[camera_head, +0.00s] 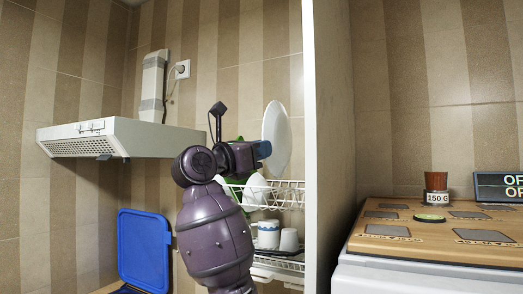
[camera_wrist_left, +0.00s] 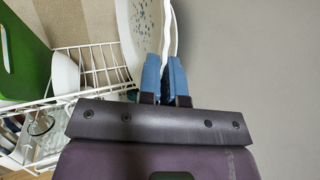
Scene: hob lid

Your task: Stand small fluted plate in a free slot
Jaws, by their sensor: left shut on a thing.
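My left gripper (camera_head: 264,149) has its blue fingers shut on the edge of a white plate (camera_head: 277,140). The plate is held upright, above the white wire rack (camera_head: 292,196) and apart from it in the head view. In the left wrist view the left gripper (camera_wrist_left: 166,78) pinches the plate, whose face (camera_wrist_left: 138,22) has bluish specks and whose rim looks wavy. The rack (camera_wrist_left: 92,65) lies below and to the left there. A white dish (camera_head: 256,189) and a green board (camera_wrist_left: 22,55) stand in the rack. My arm hides part of the rack's left side. My right gripper is out of view.
White cups (camera_head: 268,236) stand on the tier below. A tall panel (camera_head: 322,120) bounds the rack on the right. A cooker hood (camera_head: 120,138) and a blue panel (camera_head: 145,250) are at left. A brown counter unit (camera_head: 400,242) is at right.

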